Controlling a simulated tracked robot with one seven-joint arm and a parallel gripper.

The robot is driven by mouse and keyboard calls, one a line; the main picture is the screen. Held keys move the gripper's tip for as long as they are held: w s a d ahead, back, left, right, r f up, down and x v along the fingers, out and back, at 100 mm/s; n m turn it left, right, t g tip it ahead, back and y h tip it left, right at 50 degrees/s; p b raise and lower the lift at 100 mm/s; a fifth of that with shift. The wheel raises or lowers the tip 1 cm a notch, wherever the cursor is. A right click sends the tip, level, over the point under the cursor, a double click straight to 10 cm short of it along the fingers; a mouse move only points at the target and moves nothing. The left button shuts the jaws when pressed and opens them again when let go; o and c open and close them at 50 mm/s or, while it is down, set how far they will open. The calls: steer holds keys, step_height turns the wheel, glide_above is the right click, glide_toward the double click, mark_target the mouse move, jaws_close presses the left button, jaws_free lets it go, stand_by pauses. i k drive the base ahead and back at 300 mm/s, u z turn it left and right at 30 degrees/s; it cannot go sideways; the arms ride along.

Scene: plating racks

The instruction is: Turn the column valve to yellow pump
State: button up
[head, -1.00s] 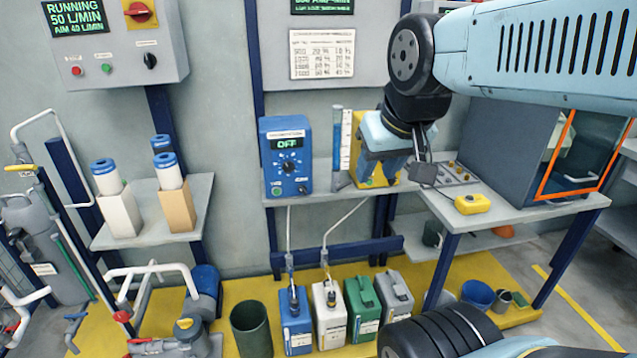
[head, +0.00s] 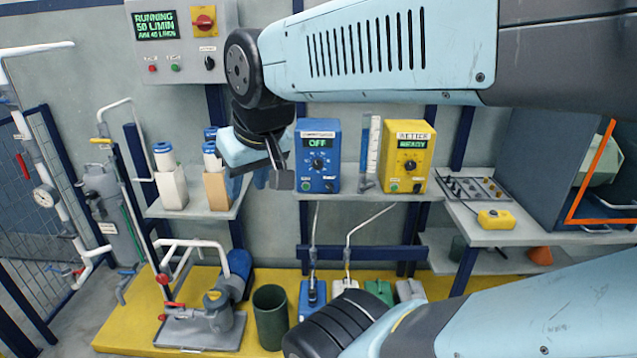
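The yellow pump (head: 408,160) stands on the middle shelf. Its display reads READY under a label I read as WETTER. The blue pump (head: 319,158) stands to its left and its display reads OFF. Between them is a clear upright column (head: 370,145) with a white scale. A small dark fitting, perhaps the column valve (head: 366,184), sits at its foot; its setting is too small to tell. My gripper (head: 268,179) hangs in the air left of the blue pump, apart from the column. The gap between its fingers does not show clearly.
A grey panel (head: 183,40) reads RUNNING 50 L/MIN, AIM 40 L/MIN. A yellow box (head: 496,219) and a tray (head: 470,190) lie on the right bench. Several canisters (head: 378,290) and a green bin (head: 271,315) stand below.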

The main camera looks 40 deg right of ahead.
mark_target(364, 188)
steer(key=u, duration=0.4)
steer(key=i, duration=0.2)
steer(key=u, duration=1.85)
steer(key=i, duration=0.75)
steer(key=z, duration=2.6)
steer(key=i, duration=0.15)
steer(key=z, duration=1.2)
